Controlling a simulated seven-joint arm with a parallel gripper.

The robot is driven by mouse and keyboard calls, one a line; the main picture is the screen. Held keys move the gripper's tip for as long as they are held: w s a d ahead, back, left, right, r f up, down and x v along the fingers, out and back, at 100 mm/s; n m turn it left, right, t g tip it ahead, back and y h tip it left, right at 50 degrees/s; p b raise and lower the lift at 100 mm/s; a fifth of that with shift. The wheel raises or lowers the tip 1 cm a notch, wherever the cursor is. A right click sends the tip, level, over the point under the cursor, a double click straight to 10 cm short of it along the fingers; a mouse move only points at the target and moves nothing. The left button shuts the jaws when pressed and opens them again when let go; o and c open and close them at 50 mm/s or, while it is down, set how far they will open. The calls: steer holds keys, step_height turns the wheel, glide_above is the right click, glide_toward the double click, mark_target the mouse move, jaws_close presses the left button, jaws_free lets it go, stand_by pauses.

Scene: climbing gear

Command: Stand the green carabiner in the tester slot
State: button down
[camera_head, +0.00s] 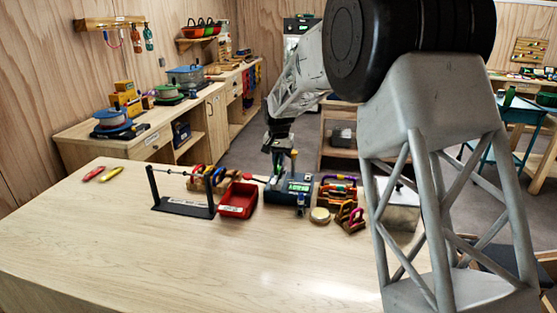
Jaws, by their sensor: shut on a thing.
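My gripper (279,148) points down over the blue tester (288,197). It is shut on the green carabiner (277,163), a small green shape just below the fingers. The carabiner looks roughly upright, at or just above the tester's left part. I cannot tell whether it touches the tester or is in the slot, and the slot itself is too small to make out. The tester has a small green display (299,187) on its front.
A red tray (238,200) and a black rack with a bar (183,207) stand left of the tester. Wooden holders with coloured carabiners (338,191) and a round tan tin (320,215) are on its right. The table's front is clear.

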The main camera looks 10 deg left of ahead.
steer(key=shift+f, duration=0.15)
steer(key=shift+f, duration=0.45)
steer(key=shift+f, duration=0.1)
steer(key=shift+f, duration=1.05)
steer(key=shift+f, duration=0.6)
stand_by(0.6)
steer(key=c, duration=1.1)
jaws_free()
steer(key=shift+r, duration=0.1)
steer(key=shift+r, duration=3.8)
